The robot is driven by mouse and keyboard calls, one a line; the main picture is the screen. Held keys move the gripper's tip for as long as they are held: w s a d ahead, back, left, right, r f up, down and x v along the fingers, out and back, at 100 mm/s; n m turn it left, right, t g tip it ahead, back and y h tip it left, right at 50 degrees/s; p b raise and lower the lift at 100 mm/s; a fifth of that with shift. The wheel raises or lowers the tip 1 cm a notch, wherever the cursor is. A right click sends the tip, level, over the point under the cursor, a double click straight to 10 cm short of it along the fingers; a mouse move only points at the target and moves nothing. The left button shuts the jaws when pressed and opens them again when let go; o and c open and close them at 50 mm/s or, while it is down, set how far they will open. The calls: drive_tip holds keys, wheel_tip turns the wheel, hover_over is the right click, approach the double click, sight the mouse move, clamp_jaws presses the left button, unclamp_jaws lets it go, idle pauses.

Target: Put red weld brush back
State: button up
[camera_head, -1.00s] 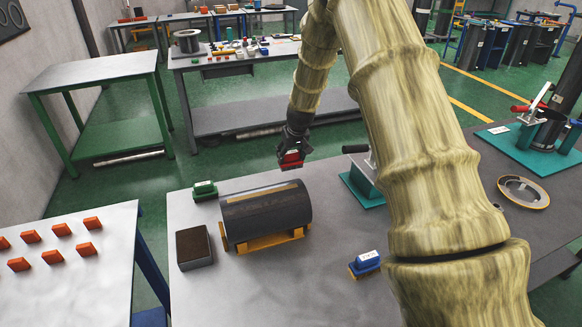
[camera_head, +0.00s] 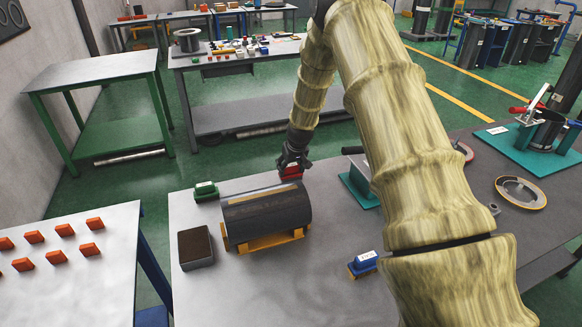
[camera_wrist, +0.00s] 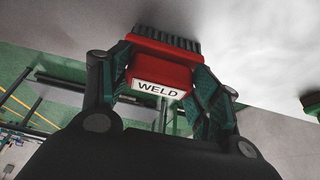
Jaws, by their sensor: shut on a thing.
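The red weld brush (camera_wrist: 158,72) is a red block with a white label reading WELD and dark bristles. My gripper (camera_wrist: 155,85) is shut on it, one finger at each side, in the wrist view. In the head view my gripper (camera_head: 291,170) and the red brush (camera_head: 291,173) are just behind the dark cylinder (camera_head: 266,209), near the table's far edge. The cylinder partly hides the space below the brush, so I cannot tell whether the bristles touch the table. The wrist view shows the bristles close to the grey tabletop.
A green brush (camera_head: 205,191) stands left of the cylinder, and a blue brush (camera_head: 363,263) at front right. The cylinder lies on a yellow cradle (camera_head: 270,240). A dark block (camera_head: 195,246) sits at left. A teal clamp base (camera_head: 360,188) stands to the right.

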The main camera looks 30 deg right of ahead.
drive_tip(key=o, duration=1)
drive_tip(key=shift+f, duration=0.1)
drive_tip(key=shift+r, duration=0.2)
drive_tip(key=shift+b+v, duration=1.45)
drive_tip(key=shift+v, duration=4.55)
drive_tip(key=shift+s+f, duration=0.1)
drive_tip(key=shift+f, duration=0.05)
